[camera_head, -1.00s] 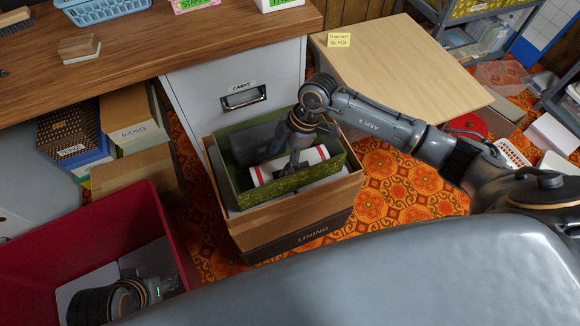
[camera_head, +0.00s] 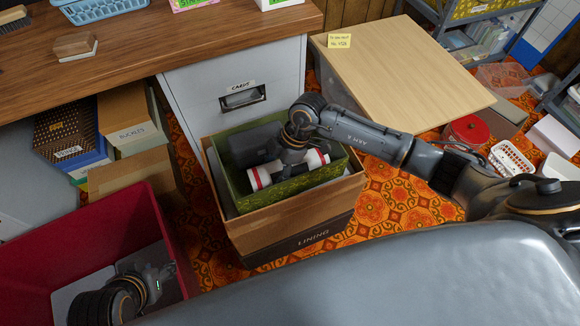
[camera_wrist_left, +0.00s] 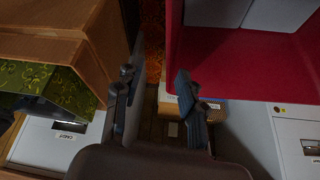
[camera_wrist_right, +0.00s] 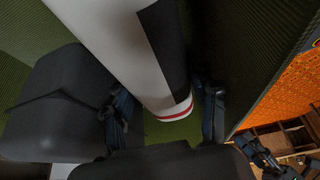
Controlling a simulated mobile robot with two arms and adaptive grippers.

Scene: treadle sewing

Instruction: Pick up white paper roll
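The white paper roll (camera_head: 258,177), with red bands near its ends, lies in a green patterned box (camera_head: 295,186). My right gripper (camera_head: 287,173) reaches down into the box over the roll's middle and hides that part. In the right wrist view the roll (camera_wrist_right: 130,45) runs between the two fingers of my right gripper (camera_wrist_right: 165,112), one on each side. The right finger appears apart from the roll; contact at the left finger is unclear. My left gripper (camera_wrist_left: 157,105) is open and empty near the red bin (camera_wrist_left: 240,75); in the head view its fingers are hard to make out.
The green box sits in a brown carton (camera_head: 300,220) marked LINING, in front of a grey drawer cabinet (camera_head: 280,80). A dark grey item (camera_head: 255,142) lies behind the roll. A wooden desk (camera_head: 180,45) is at upper left, a pale board (camera_head: 400,70) at right.

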